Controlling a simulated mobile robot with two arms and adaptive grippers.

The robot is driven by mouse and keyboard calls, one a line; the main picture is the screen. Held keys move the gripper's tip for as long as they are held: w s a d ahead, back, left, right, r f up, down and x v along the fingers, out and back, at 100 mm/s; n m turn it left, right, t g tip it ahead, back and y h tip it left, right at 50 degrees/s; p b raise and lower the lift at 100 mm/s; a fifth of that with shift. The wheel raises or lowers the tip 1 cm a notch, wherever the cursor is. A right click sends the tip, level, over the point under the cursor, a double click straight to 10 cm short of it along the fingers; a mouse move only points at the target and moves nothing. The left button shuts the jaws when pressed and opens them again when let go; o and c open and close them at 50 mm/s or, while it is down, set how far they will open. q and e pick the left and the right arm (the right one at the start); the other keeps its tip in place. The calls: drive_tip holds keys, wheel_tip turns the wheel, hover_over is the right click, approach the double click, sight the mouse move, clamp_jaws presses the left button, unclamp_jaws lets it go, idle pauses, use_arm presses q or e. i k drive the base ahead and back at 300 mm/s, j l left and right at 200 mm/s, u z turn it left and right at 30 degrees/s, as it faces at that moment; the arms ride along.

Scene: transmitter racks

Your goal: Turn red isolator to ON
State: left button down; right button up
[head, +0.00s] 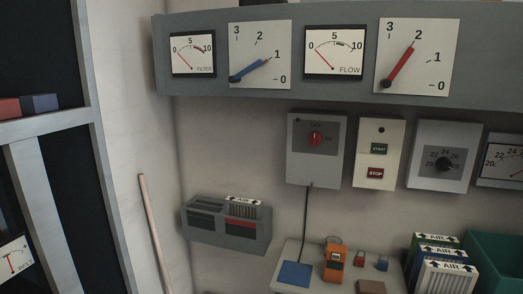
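The red isolator (315,139) is a small round red knob on a dark plate on the front of a grey wall box (299,172). Small lettering sits above the knob and to its right, but it is too small to read surely. I cannot tell which mark the knob points at. A dark cable hangs from the bottom of the box. Nothing touches the knob or covers it. Neither of my grippers is in view.
A START/STOP box (379,155) and a black-knob dial box (442,160) hang to the right. Above runs a grey panel (180,87) with gauges and a red pointer (400,66). Below, a bench (330,287) holds an orange meter (334,262) and filters (447,277).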

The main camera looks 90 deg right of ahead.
sight(315, 138)
drive_tip(key=z, duration=3.15)
